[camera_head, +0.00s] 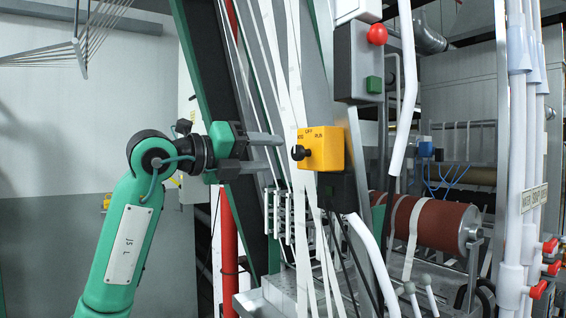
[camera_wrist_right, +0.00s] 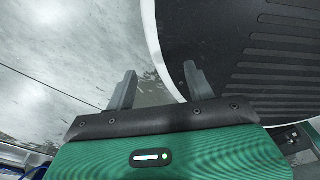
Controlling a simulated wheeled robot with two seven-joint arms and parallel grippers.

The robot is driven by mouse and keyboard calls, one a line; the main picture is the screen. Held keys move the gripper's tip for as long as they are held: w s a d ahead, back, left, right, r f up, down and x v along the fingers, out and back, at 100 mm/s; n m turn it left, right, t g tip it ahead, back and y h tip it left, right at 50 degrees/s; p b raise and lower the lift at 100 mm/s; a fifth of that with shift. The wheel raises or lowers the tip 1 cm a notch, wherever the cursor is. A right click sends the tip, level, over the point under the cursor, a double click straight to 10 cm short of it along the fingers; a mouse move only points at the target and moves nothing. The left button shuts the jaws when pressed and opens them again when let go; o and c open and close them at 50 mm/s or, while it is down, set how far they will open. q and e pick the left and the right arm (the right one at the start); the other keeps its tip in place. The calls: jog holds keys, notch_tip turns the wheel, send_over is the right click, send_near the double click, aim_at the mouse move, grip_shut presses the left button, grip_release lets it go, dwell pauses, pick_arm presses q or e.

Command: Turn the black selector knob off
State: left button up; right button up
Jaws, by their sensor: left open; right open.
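The black selector knob (camera_head: 299,153) sits on the left face of a yellow box (camera_head: 325,149), which has lettering along its top edge. My left gripper (camera_head: 281,153) is level with the knob, its two grey fingers pointing right toward it, one above and one below the knob's height. The fingers are apart and nothing shows between them. I cannot tell whether the fingertips touch the box. My right gripper (camera_wrist_right: 156,88) shows in the right wrist view, its fingers apart and empty above a grey floor and a dark ribbed surface.
A grey control box with a red button (camera_head: 377,34) and a green button (camera_head: 374,84) stands above right of the yellow box. White webbing strips (camera_head: 291,90) run behind the knob. A red-brown roller (camera_head: 432,222) and white pipes are at right.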

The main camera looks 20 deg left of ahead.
pick_arm(q)
jog(key=b+v, duration=0.2)
jog(key=v, duration=0.6)
pick_arm(e)
jog(key=w, duration=0.1)
jog(key=w+f, duration=0.1)
jog(key=shift+w+f, duration=0.15)
jog(key=shift+w, duration=0.25)
jog(key=shift+a, duration=0.15)
